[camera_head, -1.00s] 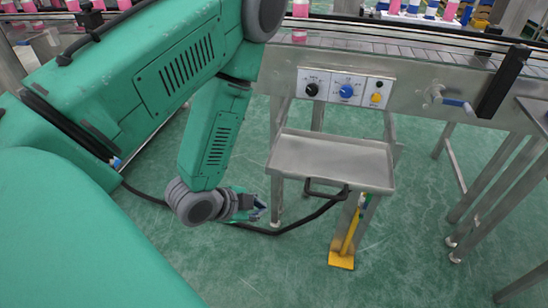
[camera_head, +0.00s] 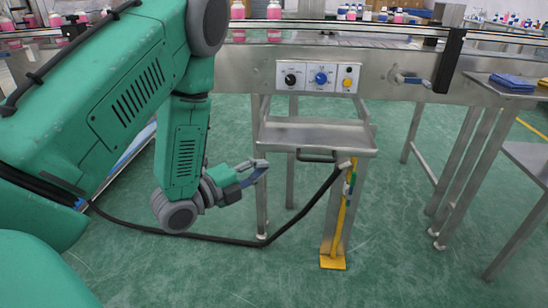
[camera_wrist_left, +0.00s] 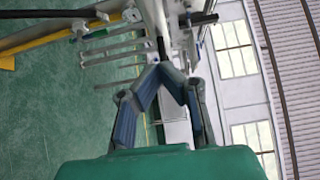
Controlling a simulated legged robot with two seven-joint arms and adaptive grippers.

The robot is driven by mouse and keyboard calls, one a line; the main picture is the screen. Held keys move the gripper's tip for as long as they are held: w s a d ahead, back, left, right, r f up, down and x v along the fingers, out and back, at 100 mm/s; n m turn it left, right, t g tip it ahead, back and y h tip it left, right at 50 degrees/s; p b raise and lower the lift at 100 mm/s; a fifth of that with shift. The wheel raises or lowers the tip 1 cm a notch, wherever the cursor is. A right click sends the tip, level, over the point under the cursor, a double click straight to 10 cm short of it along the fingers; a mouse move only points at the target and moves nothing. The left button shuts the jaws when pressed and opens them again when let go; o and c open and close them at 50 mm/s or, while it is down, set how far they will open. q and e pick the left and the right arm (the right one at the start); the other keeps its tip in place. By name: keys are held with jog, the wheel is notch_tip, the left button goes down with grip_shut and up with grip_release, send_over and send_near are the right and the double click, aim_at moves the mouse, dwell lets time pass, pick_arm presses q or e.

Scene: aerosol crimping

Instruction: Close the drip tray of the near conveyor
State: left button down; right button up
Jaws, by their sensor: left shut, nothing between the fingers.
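The drip tray (camera_head: 322,139) is a shallow grey metal tray under the near conveyor (camera_head: 383,100). It sticks out toward me below the control panel, with a dark bar handle (camera_head: 317,157) on its front. My left gripper (camera_head: 262,168) is shut and empty, to the left of the tray and slightly lower than its front edge, apart from it. In the left wrist view the fingertips (camera_wrist_left: 165,66) meet, with metal frame parts beyond them. My right gripper is not in view.
The control panel (camera_head: 318,77) has black, blue and yellow knobs. A yellow-footed tool (camera_head: 333,261) stands below the tray, beside a black hose (camera_head: 225,240). A crank handle (camera_head: 408,78) juts out at the right. The side table (camera_head: 503,92) holds blue cloths. Green floor lies open in front.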

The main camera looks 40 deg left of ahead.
aim_at(284, 149)
pick_arm(q)
jog(key=w, duration=0.2)
jog(key=w+b, duration=0.1)
jog(key=w, duration=0.3)
jog(key=shift+w+a+b, duration=0.2)
jog(key=shift+a+b, duration=0.1)
jog(key=shift+a, duration=0.1)
jog(key=shift+w+a+f, duration=0.1)
jog(key=shift+w+a, duration=0.15)
jog(key=shift+a, duration=0.1)
jog(key=shift+d, duration=0.1)
jog(key=shift+d, duration=0.1)
